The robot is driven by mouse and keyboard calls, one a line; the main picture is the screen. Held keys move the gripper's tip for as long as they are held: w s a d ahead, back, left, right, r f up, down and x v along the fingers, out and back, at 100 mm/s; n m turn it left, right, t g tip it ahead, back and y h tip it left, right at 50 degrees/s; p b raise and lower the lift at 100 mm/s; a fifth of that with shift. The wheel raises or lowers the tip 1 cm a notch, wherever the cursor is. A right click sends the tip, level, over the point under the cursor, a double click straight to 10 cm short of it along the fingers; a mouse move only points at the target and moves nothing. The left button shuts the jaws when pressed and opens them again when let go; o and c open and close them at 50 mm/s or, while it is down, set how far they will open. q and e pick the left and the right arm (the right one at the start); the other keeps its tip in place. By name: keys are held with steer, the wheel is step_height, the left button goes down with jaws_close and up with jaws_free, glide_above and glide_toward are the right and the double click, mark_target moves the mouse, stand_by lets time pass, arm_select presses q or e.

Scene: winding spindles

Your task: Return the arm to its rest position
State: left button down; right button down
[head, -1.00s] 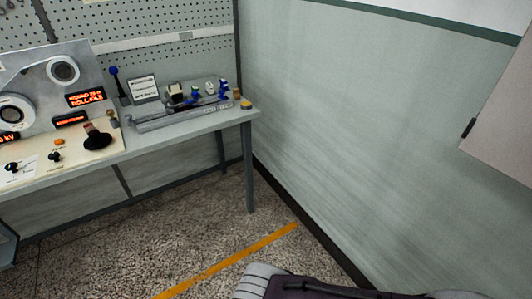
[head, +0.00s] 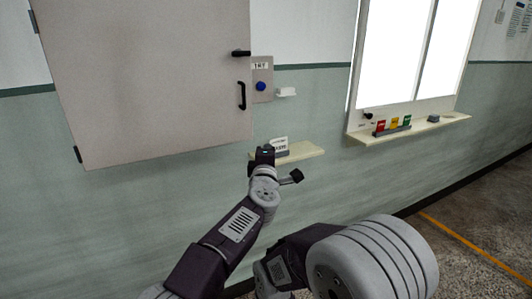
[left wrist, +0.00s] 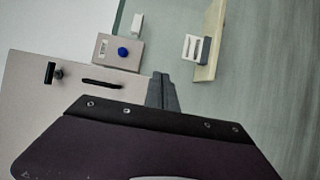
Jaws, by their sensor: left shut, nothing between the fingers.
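My left arm reaches up from the bottom of the head view. Its gripper (head: 265,152) is in front of the wall, at the left end of a small cream shelf (head: 303,152). In the left wrist view the gripper's fingers (left wrist: 162,78) are together, with nothing between them. The shelf (left wrist: 210,42) is to their right and a wall box with a blue button (left wrist: 123,51) is up and to their left, both apart from the fingers in that picture. My right gripper is not in view.
A grey cabinet door (head: 150,75) with a black handle (head: 242,96) is on the wall at left. The blue-button box (head: 262,80) is beside it. A window ledge (head: 420,128) holds small coloured items at right. Open floor (head: 480,222) shows at lower right.

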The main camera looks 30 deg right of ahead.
arm_select(q)
steer(key=w+a+r+n+t+y+p, duration=0.15)
steer(key=w+a+r, duration=0.25)
steer(key=a, duration=0.4)
steer(key=w+a+r+n+y+p, duration=0.1)
steer(key=w+a+r+y+p, duration=0.2)
steer(key=a, duration=0.4)
steer(key=w+a+r+n+t+y, duration=0.1)
steer(key=w+a+r, duration=0.35)
steer(key=a, duration=0.35)
steer(key=s+a+f+m+g+y+p, duration=0.1)
steer(key=a+f+m+g+y+p, duration=0.2)
steer(key=a, duration=1.2)
steer(key=s+a+f+m+g+p, duration=0.1)
steer(key=s+a+f+m+g, duration=0.2)
steer(key=s+a+f, duration=0.35)
steer(key=s+a+f+m+g+p, duration=0.1)
steer(key=s+a+f+m+g, duration=0.2)
steer(key=s+f, duration=0.55)
steer(key=s+a+f+m+g, duration=0.1)
steer(key=s+f+m+g, duration=0.2)
steer(key=s+f, duration=0.5)
steer(key=s+a+f+m+g, duration=0.2)
steer(key=s+f+g, duration=0.3)
steer(key=s, duration=1)
step_height(320, 180, down, 3)
steer(key=shift+s+f+m, duration=0.1)
steer(key=shift+s+m, duration=0.25)
steer(key=shift+m, duration=0.2)
